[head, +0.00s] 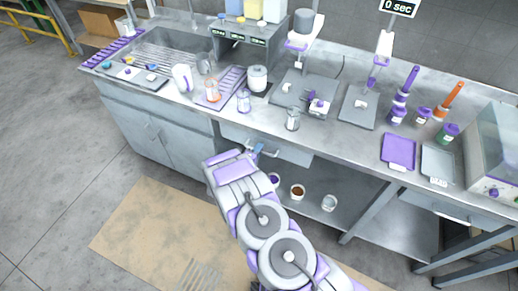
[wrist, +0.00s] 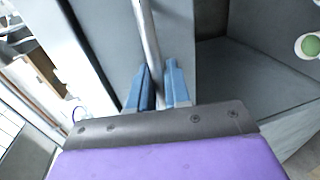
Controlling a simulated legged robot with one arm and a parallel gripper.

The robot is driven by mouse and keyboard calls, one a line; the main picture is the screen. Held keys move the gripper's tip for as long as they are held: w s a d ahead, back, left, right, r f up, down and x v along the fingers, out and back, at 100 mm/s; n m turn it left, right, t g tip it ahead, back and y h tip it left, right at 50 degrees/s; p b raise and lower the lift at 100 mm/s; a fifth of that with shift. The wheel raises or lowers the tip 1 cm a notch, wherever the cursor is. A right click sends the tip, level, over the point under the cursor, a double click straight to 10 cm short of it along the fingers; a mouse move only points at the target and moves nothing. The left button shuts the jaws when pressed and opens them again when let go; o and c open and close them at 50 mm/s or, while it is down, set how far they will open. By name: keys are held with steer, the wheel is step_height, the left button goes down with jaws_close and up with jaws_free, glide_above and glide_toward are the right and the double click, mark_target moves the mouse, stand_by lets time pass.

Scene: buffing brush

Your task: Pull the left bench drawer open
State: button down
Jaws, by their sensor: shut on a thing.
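The left bench drawer (head: 293,154) is a grey front under the worktop edge, in the middle of the head view. Its bar handle (wrist: 147,35) runs down between my blue fingers in the wrist view. My gripper (head: 258,148) is at the drawer front, shut on the handle; it also shows in the wrist view (wrist: 158,82). My purple and white arm hides part of the area below the drawer. I cannot tell how far the drawer stands out from the bench.
The steel worktop (head: 340,137) above carries jars, scales, trays and brushes. A glass jar (head: 292,119) stands near its edge above the drawer. Cups, such as a brown-filled one (head: 298,191), stand on the lower shelf. Floor in front is open, with a tan mat (head: 150,230).

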steer(key=f+v, duration=0.2)
steer(key=v, duration=1)
steer(key=s+f+v, duration=0.1)
steer(key=f+v, duration=0.2)
steer(key=v, duration=0.9)
steer(key=shift+s+a+f, duration=0.2)
steer(key=shift+s, duration=0.2)
steer(key=c, duration=1.3)
jaws_free()
steer(key=shift+w, duration=0.1)
steer(key=shift+o, duration=0.2)
